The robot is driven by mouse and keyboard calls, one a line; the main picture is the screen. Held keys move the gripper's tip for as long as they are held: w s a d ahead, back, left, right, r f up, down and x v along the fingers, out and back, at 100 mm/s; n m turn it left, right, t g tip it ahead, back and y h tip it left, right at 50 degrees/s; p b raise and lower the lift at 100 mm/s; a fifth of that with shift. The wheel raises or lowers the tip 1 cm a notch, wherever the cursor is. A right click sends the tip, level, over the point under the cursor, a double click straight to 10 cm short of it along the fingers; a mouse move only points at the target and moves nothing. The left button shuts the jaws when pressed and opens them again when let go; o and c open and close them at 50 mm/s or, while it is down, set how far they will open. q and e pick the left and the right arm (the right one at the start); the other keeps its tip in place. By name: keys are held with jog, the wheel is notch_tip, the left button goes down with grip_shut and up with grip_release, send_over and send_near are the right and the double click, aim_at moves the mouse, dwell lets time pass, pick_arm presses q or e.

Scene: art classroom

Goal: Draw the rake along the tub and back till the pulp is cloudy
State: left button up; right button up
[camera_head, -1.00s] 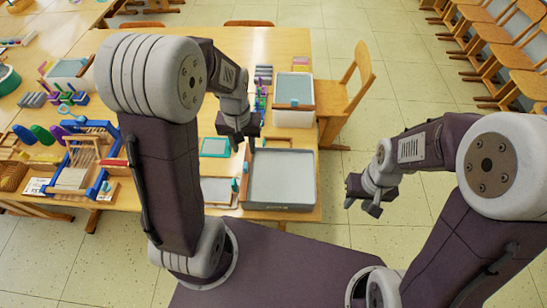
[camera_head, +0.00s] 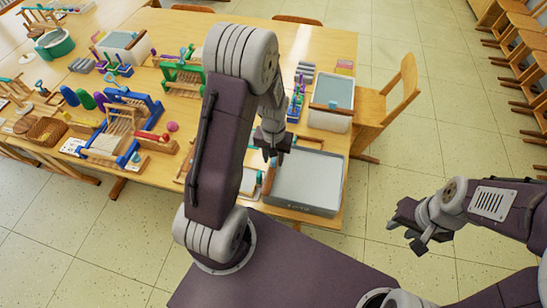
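A grey tub (camera_head: 318,207) holding flat grey pulp stands at the table's near right corner. My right gripper (camera_head: 405,238) is open and empty over the floor, right of the table.
A wooden chair (camera_head: 397,92) stands against the table's right side. A blue loom-like frame (camera_head: 130,125), a green rack (camera_head: 182,74) and a basket (camera_head: 47,131) stand left on the table (camera_head: 235,20). My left arm hides the part just left of the tub.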

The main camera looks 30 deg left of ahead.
pick_arm(q)
jog(key=shift+d, duration=0.1)
grip_shut()
dwell(1.3)
